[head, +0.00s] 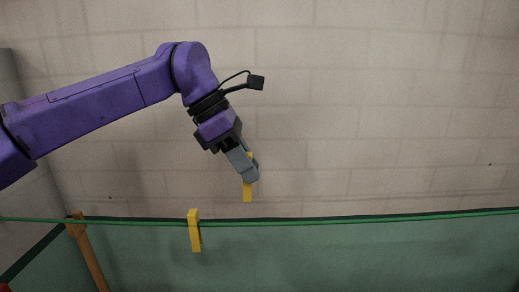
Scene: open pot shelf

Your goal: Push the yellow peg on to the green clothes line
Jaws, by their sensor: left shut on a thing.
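My left gripper (249,170) is in the upper middle of the head view, its fingers pointing down. It is shut on a yellow peg (247,191), whose lower end sticks out below the fingertips; its upper part is mostly hidden by the fingers. The held peg is above the green clothes line (340,220) in the picture, with a gap between them. The line runs across the view from left to right. A second yellow peg (195,231) sits upright on the line, left of the held peg. My right gripper does not show.
A wooden post (88,255) stands at the left by the line. A green panel or surface (380,260) with a dark edge lies behind and below the line. A pale brick wall (400,110) fills the back. The line right of the held peg is clear.

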